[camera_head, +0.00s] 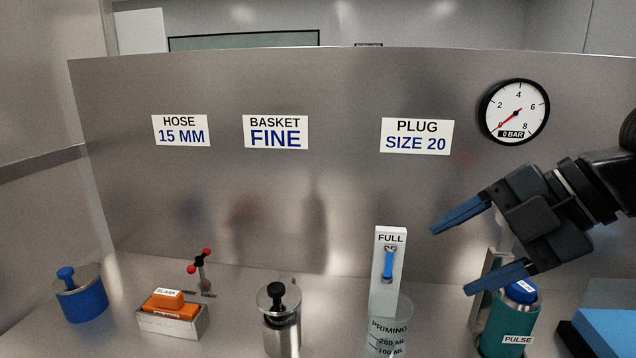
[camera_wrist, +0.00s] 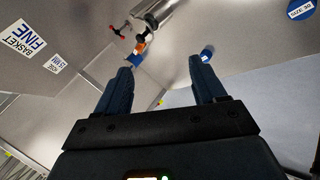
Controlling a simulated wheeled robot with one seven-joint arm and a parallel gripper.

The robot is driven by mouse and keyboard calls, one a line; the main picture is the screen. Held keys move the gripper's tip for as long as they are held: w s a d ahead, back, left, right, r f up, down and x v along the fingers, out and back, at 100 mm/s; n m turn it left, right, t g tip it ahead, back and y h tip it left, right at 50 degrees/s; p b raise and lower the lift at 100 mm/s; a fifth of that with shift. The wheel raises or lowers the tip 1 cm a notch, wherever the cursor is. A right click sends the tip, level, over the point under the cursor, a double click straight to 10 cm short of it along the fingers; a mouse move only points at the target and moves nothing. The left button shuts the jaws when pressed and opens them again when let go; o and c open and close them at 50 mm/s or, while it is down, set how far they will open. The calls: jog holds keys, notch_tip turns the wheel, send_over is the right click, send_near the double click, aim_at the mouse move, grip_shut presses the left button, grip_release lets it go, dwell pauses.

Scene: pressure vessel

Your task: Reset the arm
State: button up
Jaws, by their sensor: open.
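My gripper (camera_head: 478,243) reaches in from the right in the head view, with its two blue fingers spread apart and nothing between them. It hangs in the air in front of the metal back panel, above and left of the green canister marked PULSE (camera_head: 507,325). The lower finger overlaps the canister's blue top in the picture; I cannot tell whether they touch. In the wrist view my gripper (camera_wrist: 165,75) also shows open and empty, with the bench tilted beyond its fingers.
A clear PRIMING beaker (camera_head: 388,338) stands before a white FULL gauge (camera_head: 378,285). Left of it are a steel vessel (camera_head: 281,325), an orange block in a tray (camera_head: 172,325), a red-knobbed valve (camera_head: 200,268) and a blue pot (camera_head: 83,300). The pressure dial (camera_head: 514,111) reads about 0.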

jog(key=w+a+m+t+y, duration=0.2)
jog(key=a+m+t+y, duration=0.3)
jog(key=a+m+t, duration=0.35)
jog(key=s+d+f+m+t+h, duration=0.3)
jog(key=s+f+m+h, duration=0.7)
jog(key=s+f+m, duration=0.65)
jog(key=s+d+f+g+h, duration=0.1)
jog(key=s+d, duration=0.2)
jog(key=s, duration=0.7)
jog(key=s+d+f+h, duration=0.1)
jog(key=s+d, duration=0.3)
jog(key=s, duration=0.7)
jog(key=shift+s+d+f+g, duration=0.15)
jog(key=shift+d+f+g, duration=0.2)
jog(key=shift+f, duration=0.4)
